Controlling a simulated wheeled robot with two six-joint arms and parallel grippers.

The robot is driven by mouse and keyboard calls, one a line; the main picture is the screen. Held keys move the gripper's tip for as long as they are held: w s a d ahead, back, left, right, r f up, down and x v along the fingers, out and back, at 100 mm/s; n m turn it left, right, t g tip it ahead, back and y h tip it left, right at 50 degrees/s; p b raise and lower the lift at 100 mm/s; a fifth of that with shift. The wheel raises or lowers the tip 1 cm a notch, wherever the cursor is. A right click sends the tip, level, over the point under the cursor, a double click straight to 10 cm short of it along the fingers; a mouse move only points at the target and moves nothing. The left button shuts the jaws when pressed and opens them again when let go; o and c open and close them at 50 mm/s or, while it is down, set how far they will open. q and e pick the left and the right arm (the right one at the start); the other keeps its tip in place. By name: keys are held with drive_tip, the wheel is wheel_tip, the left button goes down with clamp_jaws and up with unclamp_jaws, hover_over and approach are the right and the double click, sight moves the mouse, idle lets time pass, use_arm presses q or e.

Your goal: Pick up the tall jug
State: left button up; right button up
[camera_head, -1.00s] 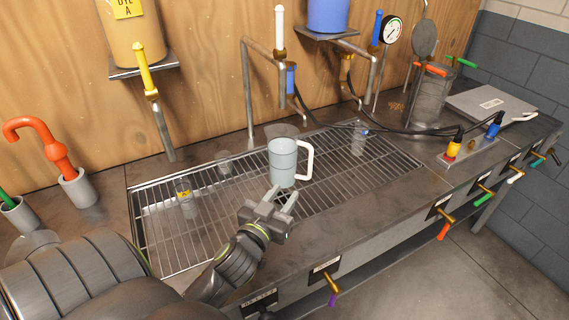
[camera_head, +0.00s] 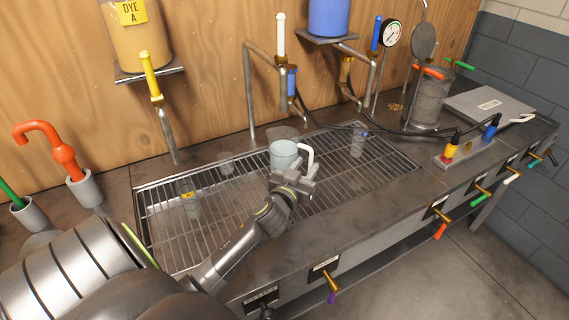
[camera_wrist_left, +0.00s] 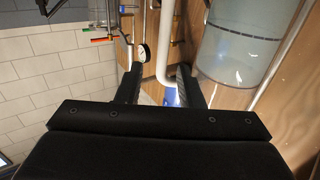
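The tall jug (camera_head: 283,153), pale blue-grey with a white handle, stands on the metal grating, and my gripper and wrist hide its lower part in the head view. My left gripper (camera_head: 306,172) is at its handle side. In the left wrist view the clear-sided jug (camera_wrist_left: 236,52) fills the upper right. Its white handle (camera_wrist_left: 165,40) runs down between the two black fingers of my left gripper (camera_wrist_left: 158,75). The fingers are apart, with a visible gap between the handle and the left finger. My right gripper is not in view.
Several clear containers stand on the grating (camera_head: 345,180), including a yellow-labelled one (camera_head: 189,198) left and another (camera_head: 358,142) right. Pipes with a white valve handle (camera_head: 281,36) rise behind the jug. Black hoses (camera_head: 395,133) run to the right. The counter's front strip is clear.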

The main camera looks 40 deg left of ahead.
sight(310, 158)
use_arm(q)
drive_tip(key=shift+w+a+r, duration=0.15)
drive_tip(key=shift+w+r, duration=0.05)
drive_tip(key=shift+w, duration=0.25)
drive_tip(key=shift+p+x, duration=0.6)
drive_tip(key=shift+x, duration=1.4)
drive_tip(key=shift+f, duration=0.1)
drive_tip(key=shift+c, duration=0.3)
clamp_jaws()
